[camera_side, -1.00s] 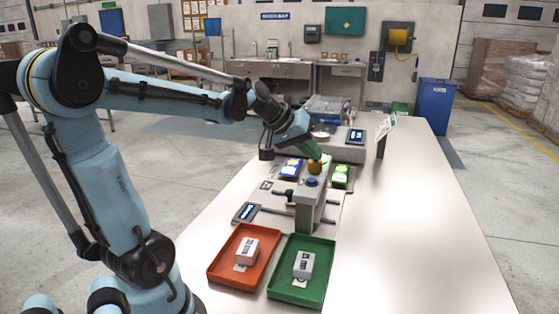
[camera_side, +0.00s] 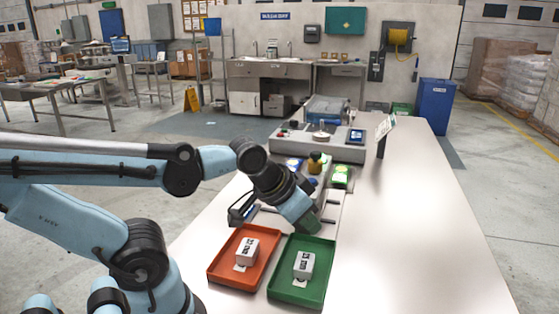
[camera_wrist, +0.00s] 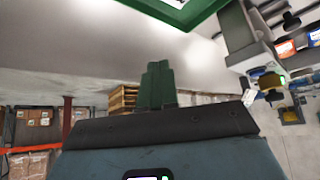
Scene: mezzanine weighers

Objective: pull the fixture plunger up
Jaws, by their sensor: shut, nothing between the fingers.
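The fixture (camera_side: 311,186) stands on the bench behind the two trays, partly hidden by my gripper. Its plunger (camera_side: 316,161) has a brass-coloured collar and a dark knob on top, and stands upright. In the wrist view the plunger (camera_wrist: 270,84) appears upside down at the right. My gripper (camera_side: 312,226) is in front of and below the plunger, apart from it, near the back edge of the green tray. Its green fingers (camera_wrist: 157,85) are together and hold nothing. How far the plunger is raised I cannot tell.
An orange tray (camera_side: 216,272) and a green tray (camera_side: 325,284) at the front each hold a white labelled block. A grey weigher (camera_side: 345,151) and a small sign (camera_side: 385,127) stand farther back. The bench's right side is clear.

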